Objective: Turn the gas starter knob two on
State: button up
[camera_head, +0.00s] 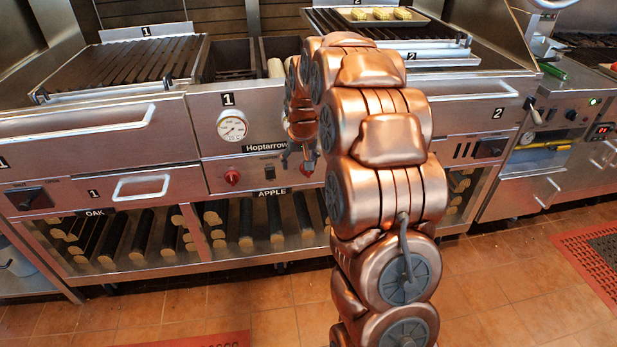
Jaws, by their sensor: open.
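Two red knobs sit on the middle front panel of the grill. The left red knob (232,177) is in plain view. The right red knob (307,168), on the side toward the part marked 2, is mostly hidden by my gripper. My gripper (298,163) is open, with its fingers pointing down and toward the panel at this right knob. I cannot tell whether the fingers touch it. My copper arm hides the panel just right of there. The knob's turn angle is too small to read.
A black switch (269,174) sits between the red knobs, below the Hoptarrow label (265,147). A round gauge (232,126) is above the left knob. Drawer handles (141,185) stick out at left. Logs (246,222) lie on the shelf below.

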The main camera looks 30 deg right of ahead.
jog(key=shift+m+t+h, duration=0.3)
jog(key=shift+m, duration=0.1)
jog(key=shift+w+d+f+b, duration=0.1)
jog(key=shift+w+d+f, duration=1.15)
jog(key=shift+f, duration=0.75)
jog(key=shift+w+d+f+b, duration=0.15)
jog(key=shift+w+d+f, duration=1.05)
jog(key=shift+f, duration=0.8)
jog(key=shift+w+d+f+b, duration=0.1)
jog(key=shift+w+d+f, duration=1.15)
jog(key=shift+f, duration=0.75)
jog(key=shift+s+d, duration=0.1)
jog(key=shift+s, duration=0.05)
jog(key=c, duration=1.2)
